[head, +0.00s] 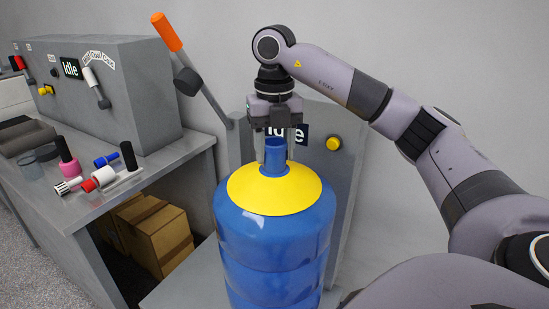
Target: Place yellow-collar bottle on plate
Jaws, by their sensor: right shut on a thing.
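A large blue bottle with a yellow collar (275,236) stands upright in the middle of the head view. Its narrow blue neck sticks up through the collar. My right gripper (276,146) comes down from above and is shut on the neck. The bottle's bottom is cut off by the lower picture edge, so I cannot tell what it rests on. A flat grey surface (185,282), perhaps the plate, shows to the left of the bottle. My left gripper is not in view.
A grey machine with an "Idle" display and a yellow button (334,143) stands right behind the bottle. An orange-handled lever (167,32) rises at its left. A grey workbench (150,172) at left holds several small parts. Cardboard boxes (155,236) sit beneath it.

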